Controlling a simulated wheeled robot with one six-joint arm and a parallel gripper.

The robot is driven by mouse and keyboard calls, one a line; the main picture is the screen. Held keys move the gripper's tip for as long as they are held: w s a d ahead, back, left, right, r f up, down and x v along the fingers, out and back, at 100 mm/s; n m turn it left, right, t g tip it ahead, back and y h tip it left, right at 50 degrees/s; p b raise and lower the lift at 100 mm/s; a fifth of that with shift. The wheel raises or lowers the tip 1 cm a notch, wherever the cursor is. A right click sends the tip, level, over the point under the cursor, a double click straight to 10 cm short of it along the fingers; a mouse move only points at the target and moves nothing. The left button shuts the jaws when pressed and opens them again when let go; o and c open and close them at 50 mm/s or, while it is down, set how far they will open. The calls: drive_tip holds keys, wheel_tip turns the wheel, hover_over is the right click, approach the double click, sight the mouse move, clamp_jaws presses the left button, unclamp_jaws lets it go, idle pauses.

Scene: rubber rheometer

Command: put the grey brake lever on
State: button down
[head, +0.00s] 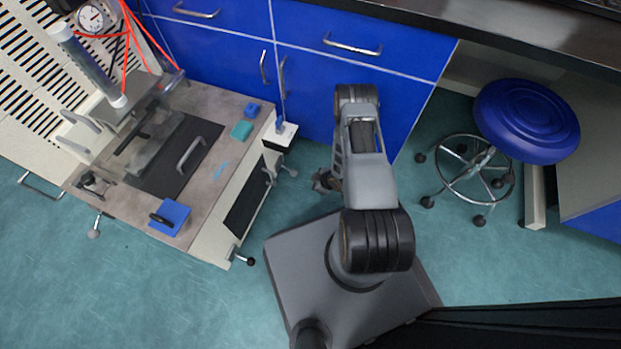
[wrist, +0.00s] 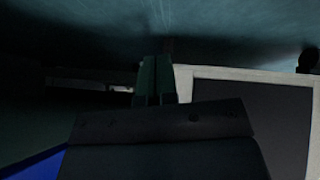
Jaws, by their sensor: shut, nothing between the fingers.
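The machine (head: 232,205) stands at the left in the head view, with casters at its lower edge. A grey knob-like piece (head: 93,233) shows under its front left corner, and another pale grey one (head: 290,171) shows at its right side. I cannot tell for certain which is the grey brake lever. A black one (head: 250,261) shows at the near corner. My gripper (head: 323,182) is low, right of the machine and partly hidden by my arm. In the dark wrist view my gripper's fingers (wrist: 155,78) are together with nothing visible between them.
A white-framed dark panel (wrist: 255,110) is close on the right in the wrist view. Blue cabinets (head: 330,110) stand behind my arm. A blue stool (head: 526,120) stands at the right. The floor (head: 130,295) in front of the machine is clear.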

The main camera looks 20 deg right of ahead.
drive_tip(key=shift+s+d+r, duration=0.2)
drive_tip(key=shift+s+d, duration=0.8)
drive_tip(key=shift+s, duration=0.25)
